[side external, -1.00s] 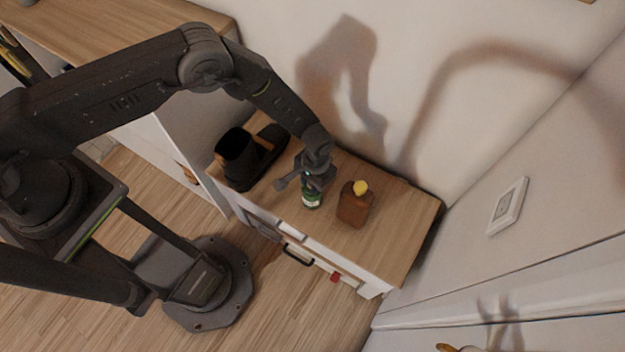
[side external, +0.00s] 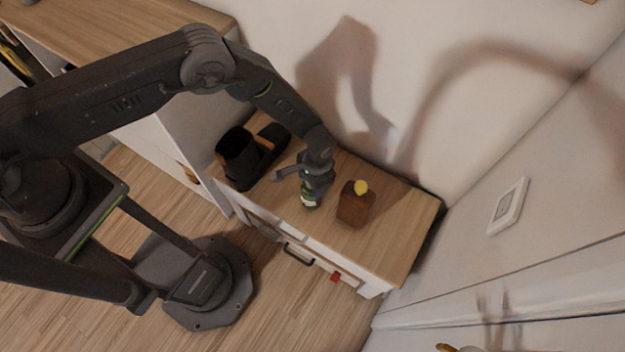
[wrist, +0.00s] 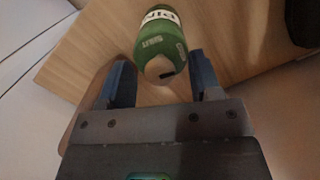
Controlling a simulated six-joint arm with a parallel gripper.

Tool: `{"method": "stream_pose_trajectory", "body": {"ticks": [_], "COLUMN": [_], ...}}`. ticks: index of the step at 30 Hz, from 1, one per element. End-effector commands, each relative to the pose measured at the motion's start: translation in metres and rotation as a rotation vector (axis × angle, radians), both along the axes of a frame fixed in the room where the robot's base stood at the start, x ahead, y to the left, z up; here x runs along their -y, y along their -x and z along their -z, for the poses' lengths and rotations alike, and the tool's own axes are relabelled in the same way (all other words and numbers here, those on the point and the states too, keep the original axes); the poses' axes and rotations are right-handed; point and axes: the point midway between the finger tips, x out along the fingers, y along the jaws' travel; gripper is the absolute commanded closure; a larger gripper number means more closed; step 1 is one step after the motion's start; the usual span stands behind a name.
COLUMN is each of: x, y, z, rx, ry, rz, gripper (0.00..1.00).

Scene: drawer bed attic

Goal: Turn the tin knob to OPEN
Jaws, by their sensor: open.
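The green tin (side external: 309,202) with a white label band stands on the wooden top of the low cabinet. It also shows in the wrist view (wrist: 160,38), with printed lettering and a pale round top, which I take to be the knob (wrist: 160,69), bearing a short dark mark. My gripper (side external: 313,187) is above the tin, pointing down, and hides its top in the side view. In the wrist view my gripper (wrist: 160,72) is open, one blue-grey finger on each side of the knob, with visible gaps. I cannot read any OPEN mark.
A brown block-shaped container (side external: 355,207) with a yellow knob (side external: 361,187) stands just right of the tin. A black boot-like object (side external: 238,158) stands to the left. The wall is close behind. The cabinet top (side external: 400,225) is clear at the right.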

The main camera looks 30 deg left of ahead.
Motion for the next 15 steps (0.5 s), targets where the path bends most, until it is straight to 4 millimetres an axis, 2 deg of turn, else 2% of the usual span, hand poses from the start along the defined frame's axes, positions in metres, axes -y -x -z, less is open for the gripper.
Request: {"method": "stream_pose_trajectory", "body": {"ticks": [5, 15], "x": [0.001, 0.005], "y": [-0.003, -0.01], "z": [-0.014, -0.086], "rx": [0.003, 0.004], "ry": [0.001, 0.002], "rz": [-0.001, 0.0], "gripper": [0.42, 0.42]}}
